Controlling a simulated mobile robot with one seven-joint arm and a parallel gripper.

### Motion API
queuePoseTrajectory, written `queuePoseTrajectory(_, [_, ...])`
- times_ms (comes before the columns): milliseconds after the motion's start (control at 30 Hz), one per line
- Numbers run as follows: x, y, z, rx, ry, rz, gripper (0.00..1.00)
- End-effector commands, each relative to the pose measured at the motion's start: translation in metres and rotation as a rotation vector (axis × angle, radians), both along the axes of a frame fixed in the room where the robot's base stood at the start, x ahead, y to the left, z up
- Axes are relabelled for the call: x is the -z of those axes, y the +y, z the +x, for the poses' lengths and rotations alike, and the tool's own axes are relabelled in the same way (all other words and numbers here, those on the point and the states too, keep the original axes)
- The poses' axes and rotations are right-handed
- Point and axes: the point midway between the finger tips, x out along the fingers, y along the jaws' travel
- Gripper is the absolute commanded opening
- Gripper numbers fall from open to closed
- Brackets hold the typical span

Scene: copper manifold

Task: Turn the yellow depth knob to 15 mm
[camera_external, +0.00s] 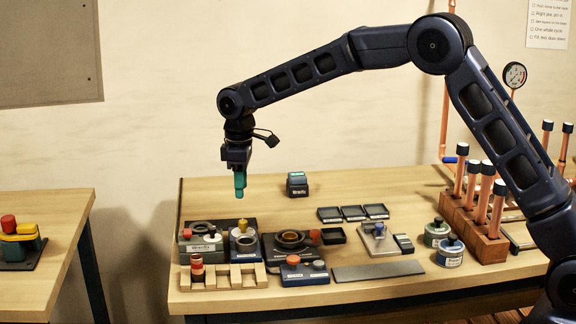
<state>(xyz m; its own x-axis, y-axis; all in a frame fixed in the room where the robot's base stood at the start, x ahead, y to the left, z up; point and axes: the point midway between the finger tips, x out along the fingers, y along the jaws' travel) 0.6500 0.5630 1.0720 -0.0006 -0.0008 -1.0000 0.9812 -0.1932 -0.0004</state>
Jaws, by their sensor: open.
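My gripper (239,184) has teal fingertips and hangs pointing down above the left part of the main table, with nothing visible between the fingers. It is open. On the separate left table, a green-grey device (18,249) carries a bright yellow part (26,229) beside a red knob (8,223). I cannot tell which yellow part is the depth knob. No millimetre scale is readable.
A small dark-green item (297,185) stands at the back. The table's back left is clear.

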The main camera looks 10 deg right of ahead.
Motion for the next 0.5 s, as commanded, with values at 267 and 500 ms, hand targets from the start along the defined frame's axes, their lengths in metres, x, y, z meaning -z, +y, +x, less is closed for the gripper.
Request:
queuePoseTrajectory(267, [0.048,0.0,-0.001,0.001,0.001,-0.001,0.43])
queuePoseTrajectory(500, [0.08,0.0,0.0,0.001,0.0,-0.001,0.43])
